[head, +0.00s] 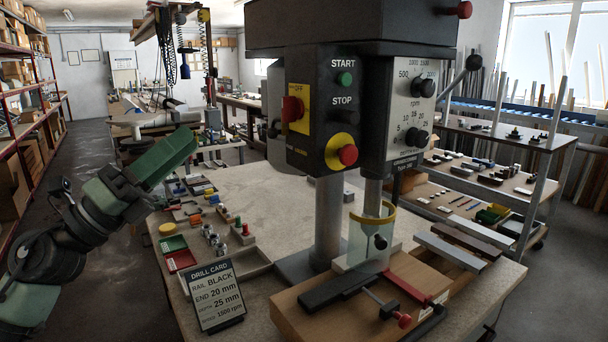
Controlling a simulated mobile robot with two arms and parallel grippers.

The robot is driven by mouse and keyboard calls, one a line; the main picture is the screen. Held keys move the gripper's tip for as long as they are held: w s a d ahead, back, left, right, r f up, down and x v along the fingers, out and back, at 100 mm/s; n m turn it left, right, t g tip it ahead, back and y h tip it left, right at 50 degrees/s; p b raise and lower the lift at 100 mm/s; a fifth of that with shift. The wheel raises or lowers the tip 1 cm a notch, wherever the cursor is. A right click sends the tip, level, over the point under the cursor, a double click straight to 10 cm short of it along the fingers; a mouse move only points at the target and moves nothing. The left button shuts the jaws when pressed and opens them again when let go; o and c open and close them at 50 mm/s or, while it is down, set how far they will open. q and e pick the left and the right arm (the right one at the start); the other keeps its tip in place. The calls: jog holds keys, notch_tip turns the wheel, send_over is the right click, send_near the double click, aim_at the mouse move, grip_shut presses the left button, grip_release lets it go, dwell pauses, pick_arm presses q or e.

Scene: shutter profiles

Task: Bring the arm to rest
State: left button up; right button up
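My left arm comes in from the left edge, bent and raised over the floor beside the workbench (280,200). Its green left gripper (178,148) points up and to the right, short of the bench's far left corner in the picture. I see it from the side, so I cannot tell whether its fingers are apart. No object shows at its tip. My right gripper is not in view. A drill press (330,230) stands on the bench. A black rail (336,288) lies under it on the wooden fixture (300,318).
A drill card (216,296) stands at the bench's front left. Red and green trays (180,260) and small parts lie behind it. Grey and brown profiles (450,248) lie right of the press. A shelf rack (22,140) lines the left wall. The floor (95,165) beyond my arm is clear.

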pick_arm(q)
jog(key=w+a+f+n+t+y, duration=0.1)
jog(key=a+f+n+t+y, duration=0.25)
jog(key=f+n+y, duration=0.75)
jog(key=w+a+f+n+t+y, duration=0.25)
jog(key=f+n+t+y, duration=0.4)
jog(key=n, duration=0.75)
jog(key=s+a+f+n+g+y, duration=0.1)
jog(key=s+f+n+g+y, duration=0.2)
jog(key=f, duration=0.7)
jog(key=s+a+f+n+g+y, duration=0.1)
jog(key=s+f+n+g, duration=0.4)
jog(key=f, duration=0.4)
jog(key=s+d+f+n+g+h, duration=0.1)
jog(key=s+d+f+n+g, duration=0.15)
jog(key=s+f+g, duration=0.6)
jog(key=s+d+f+n+g+h, duration=0.1)
jog(key=s+d+f+g, duration=0.3)
jog(key=s+f, duration=0.95)
jog(key=s+f+g, duration=0.1)
jog(key=s+f, duration=0.1)
jog(key=f, duration=0.9)
jog(key=s+f, duration=0.2)
jog(key=f, duration=0.9)
jog(key=s+a+f+g, duration=0.1)
jog(key=s+a+f, duration=0.2)
jog(key=s+f, duration=1.4)
jog(key=shift+f+g, duration=0.35)
jog(key=shift+f, duration=0.1)
